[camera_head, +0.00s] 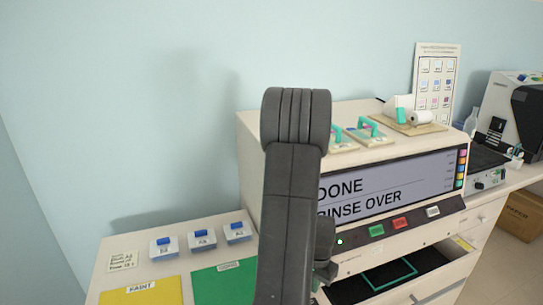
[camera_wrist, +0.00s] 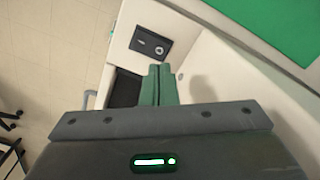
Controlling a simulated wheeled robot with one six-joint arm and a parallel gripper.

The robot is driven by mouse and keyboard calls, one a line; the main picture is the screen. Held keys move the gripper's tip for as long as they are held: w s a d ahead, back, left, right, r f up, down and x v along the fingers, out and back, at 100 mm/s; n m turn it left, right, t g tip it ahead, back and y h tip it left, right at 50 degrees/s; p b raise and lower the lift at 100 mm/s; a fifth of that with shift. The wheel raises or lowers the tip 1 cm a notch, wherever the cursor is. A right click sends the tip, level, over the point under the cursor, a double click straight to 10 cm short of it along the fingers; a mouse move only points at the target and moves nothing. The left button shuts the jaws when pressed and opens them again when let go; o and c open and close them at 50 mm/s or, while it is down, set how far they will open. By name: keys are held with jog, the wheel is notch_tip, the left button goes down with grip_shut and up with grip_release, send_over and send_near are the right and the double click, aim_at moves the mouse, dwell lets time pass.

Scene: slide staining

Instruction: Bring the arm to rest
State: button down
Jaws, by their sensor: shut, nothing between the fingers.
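My arm (camera_head: 290,190) stands upright in the middle of the head view, in front of the white staining machine (camera_head: 250,150). Its links cover the left part of the screen (camera_head: 400,185), where "DONE" and "RINSE OVER" can be read. My gripper's fingers are not clear in the head view. In the wrist view my gripper (camera_wrist: 158,72) shows two green fingers together, with nothing between them. Beyond the fingers are a white cabinet side and a dark panel (camera_wrist: 151,43) with a round knob.
An open black drawer (camera_head: 345,291) with a green frame juts out below the screen. Yellow (camera_head: 140,292) and green (camera_head: 225,281) mats and several blue-topped boxes (camera_head: 201,240) lie at left. A black-and-white device (camera_head: 515,115) stands at right. A cardboard box (camera_head: 520,215) sits on the floor.

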jog(key=shift+r+p, duration=0.35)
jog(key=shift+r, duration=0.5)
jog(key=shift+f, duration=0.2)
